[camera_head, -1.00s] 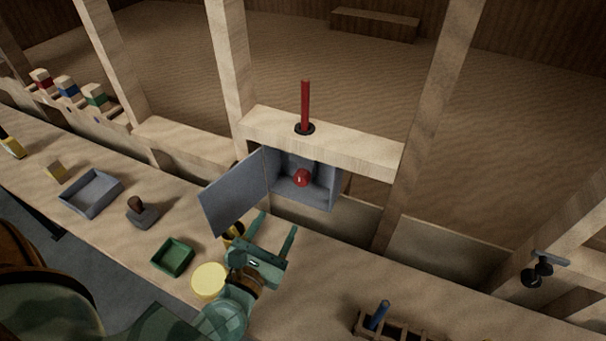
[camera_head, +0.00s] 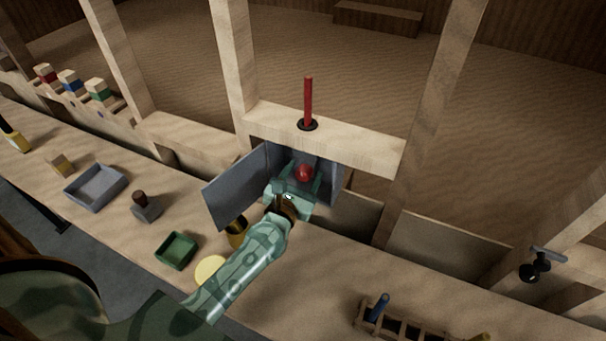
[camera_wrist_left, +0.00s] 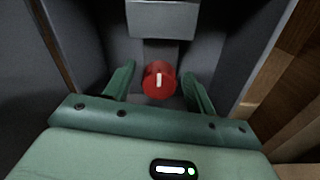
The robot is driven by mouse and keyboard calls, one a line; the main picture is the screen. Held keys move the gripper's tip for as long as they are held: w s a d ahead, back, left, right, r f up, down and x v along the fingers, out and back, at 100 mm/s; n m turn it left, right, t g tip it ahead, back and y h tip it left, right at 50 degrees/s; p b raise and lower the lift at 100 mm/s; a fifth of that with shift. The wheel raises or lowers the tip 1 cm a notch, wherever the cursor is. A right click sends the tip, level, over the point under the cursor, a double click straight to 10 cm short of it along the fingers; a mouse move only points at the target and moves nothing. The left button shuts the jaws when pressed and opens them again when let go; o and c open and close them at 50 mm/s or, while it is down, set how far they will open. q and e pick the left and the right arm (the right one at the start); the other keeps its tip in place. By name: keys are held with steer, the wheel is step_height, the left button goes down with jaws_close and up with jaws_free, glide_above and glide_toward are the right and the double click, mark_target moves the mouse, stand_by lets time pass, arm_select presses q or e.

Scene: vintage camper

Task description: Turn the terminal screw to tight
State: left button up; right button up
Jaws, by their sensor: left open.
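The terminal screw shows as a red round knob (camera_head: 304,173) inside an open grey box (camera_head: 335,186) under a wooden crossbeam. In the left wrist view the red knob (camera_wrist_left: 159,80) has a white mark on its face that runs nearly upright. My left gripper (camera_head: 303,177) reaches into the box. Its two fingers are open, one on each side of the knob, and the left wrist view (camera_wrist_left: 158,88) shows gaps between them and it. The box's door (camera_head: 236,188) hangs open to the left. My right gripper is not in view.
A red rod (camera_head: 308,100) stands on the crossbeam (camera_head: 360,146) above the box. A green tray (camera_head: 177,251), a grey tray (camera_head: 95,187), a stamp-like block (camera_head: 146,207) and a yellow disc (camera_head: 210,270) are on the counter. A wooden rack (camera_head: 400,326) stands at front right.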

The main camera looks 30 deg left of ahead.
arm_select(q)
steer(key=c, duration=1)
steer(key=shift+o, duration=0.2)
